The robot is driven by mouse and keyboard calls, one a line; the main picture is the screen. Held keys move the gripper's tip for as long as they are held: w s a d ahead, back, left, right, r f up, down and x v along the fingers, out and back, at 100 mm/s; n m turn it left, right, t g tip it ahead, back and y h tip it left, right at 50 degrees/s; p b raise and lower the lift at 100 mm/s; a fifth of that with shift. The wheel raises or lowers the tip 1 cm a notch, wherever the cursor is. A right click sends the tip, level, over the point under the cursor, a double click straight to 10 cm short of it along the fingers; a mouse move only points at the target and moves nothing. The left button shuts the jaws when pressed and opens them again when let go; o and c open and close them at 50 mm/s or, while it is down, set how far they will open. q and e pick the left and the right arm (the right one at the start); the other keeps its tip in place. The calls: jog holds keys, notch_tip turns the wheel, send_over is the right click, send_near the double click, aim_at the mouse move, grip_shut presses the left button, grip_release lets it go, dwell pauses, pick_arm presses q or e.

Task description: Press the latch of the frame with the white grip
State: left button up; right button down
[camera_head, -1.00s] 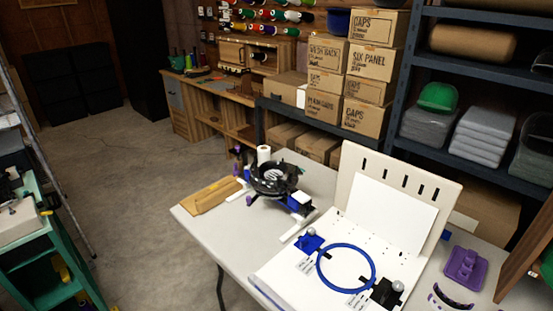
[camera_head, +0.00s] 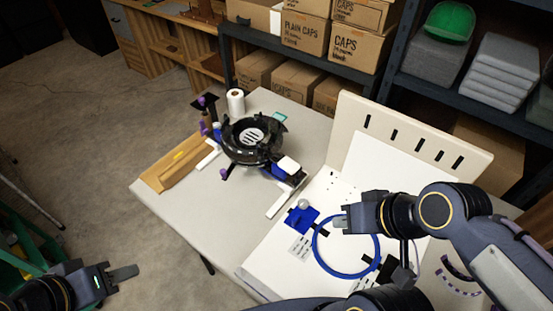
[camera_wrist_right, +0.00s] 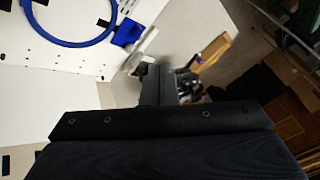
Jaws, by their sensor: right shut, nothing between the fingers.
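A black round frame (camera_head: 238,150) sits on the table, with a blue part and a white grip (camera_head: 288,165) on its right side. I cannot make out its latch. My right gripper (camera_head: 338,222) is shut and empty, to the right of and nearer than the white grip, above the blue hoop (camera_head: 316,258). In the right wrist view its dark fingers (camera_wrist_right: 158,85) partly cover a blurred dark object beyond them. My left gripper (camera_head: 122,273) is low at the left, off the table; its finger opening is unclear.
A white board with the blue hoop and a blue bracket (camera_head: 300,216) lies right of the frame; an upright slotted panel (camera_head: 400,135) stands behind it. A wooden block (camera_head: 180,163) and a white roll (camera_head: 236,102) are near the frame. The table's front left (camera_head: 200,215) is clear.

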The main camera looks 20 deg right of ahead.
jog(key=w+a+f+m+g+y, duration=0.25)
jog(key=w+a+m+y, duration=0.2)
jog(key=m, duration=0.35)
jog(key=m+t+y, duration=0.3)
jog(key=m+t, duration=0.5)
jog(key=m, duration=1.9)
send_near(274, 155)
jog(key=s+a+f, duration=0.2)
jog(key=s+f, duration=0.1)
jog(key=s, duration=0.1)
jog(key=shift+w+f+g+p, duration=0.2)
jog(key=shift+g+p, duration=0.05)
jog(key=shift+p, duration=0.05)
jog(key=x, duration=1)
jog(key=shift+w+d+r+p, duration=0.4)
jog(key=shift+d+r+p, duration=0.2)
jog(key=shift+d+r, duration=0.05)
jog(key=shift+w+d+r+p, duration=0.4)
jog(key=shift+d+r+p, duration=0.2)
jog(key=shift+r, duration=0.1)
